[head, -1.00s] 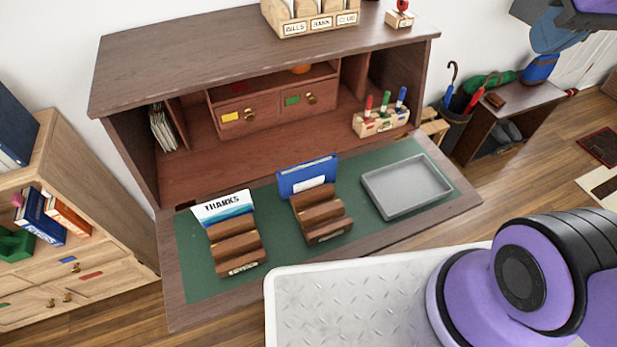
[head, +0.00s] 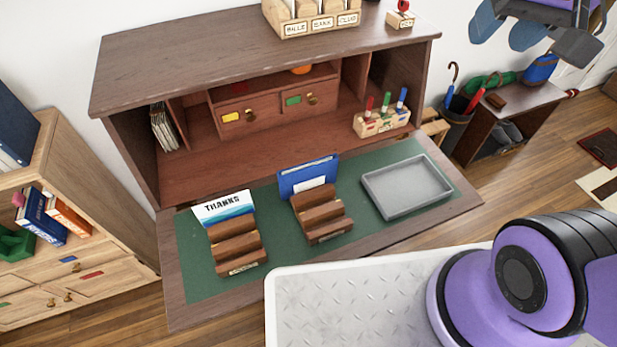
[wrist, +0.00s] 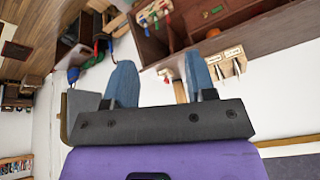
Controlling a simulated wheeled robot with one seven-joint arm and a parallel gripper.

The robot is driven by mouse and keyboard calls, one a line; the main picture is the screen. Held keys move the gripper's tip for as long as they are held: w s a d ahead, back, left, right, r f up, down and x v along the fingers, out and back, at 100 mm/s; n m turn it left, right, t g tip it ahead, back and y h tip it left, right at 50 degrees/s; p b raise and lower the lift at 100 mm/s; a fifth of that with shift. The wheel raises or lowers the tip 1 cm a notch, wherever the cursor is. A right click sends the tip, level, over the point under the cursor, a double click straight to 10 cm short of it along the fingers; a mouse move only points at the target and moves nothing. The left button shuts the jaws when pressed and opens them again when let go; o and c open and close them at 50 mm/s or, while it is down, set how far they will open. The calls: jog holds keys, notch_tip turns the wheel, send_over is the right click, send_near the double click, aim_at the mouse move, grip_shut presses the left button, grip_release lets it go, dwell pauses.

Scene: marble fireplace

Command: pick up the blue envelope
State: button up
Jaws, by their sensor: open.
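The blue envelope (head: 308,173) stands upright in the back of a stepped wooden letter rack (head: 323,222) on the desk's green writing surface. A white paper shows at its front, and its lower part is hidden by the rack. My gripper (head: 507,31) is high at the top right of the head view, well away from the envelope. Its two blue fingers are apart with nothing between them; they also show in the wrist view (wrist: 161,80). I cannot make out the envelope in the wrist view.
A grey tray (head: 407,187) lies to the right. A pen holder (head: 381,122) stands inside the desk. The desk's top (head: 250,50) overhangs the cubbyholes and carries a labelled sorter (head: 310,20).

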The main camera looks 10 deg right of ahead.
jog(key=w+a+f+m+g+y, duration=0.1)
jog(key=w+a+f+m+g, duration=0.15)
jog(key=w+a+f, duration=0.35)
jog(key=m+g+y, duration=0.3)
jog(key=m, duration=0.8)
send_over(309, 183)
jog(key=shift+w+f, duration=0.15)
jog(key=shift+f, duration=8.75)
jog(key=shift+w+f, duration=0.1)
jog(key=shift+f, duration=8.8)
grip_shut()
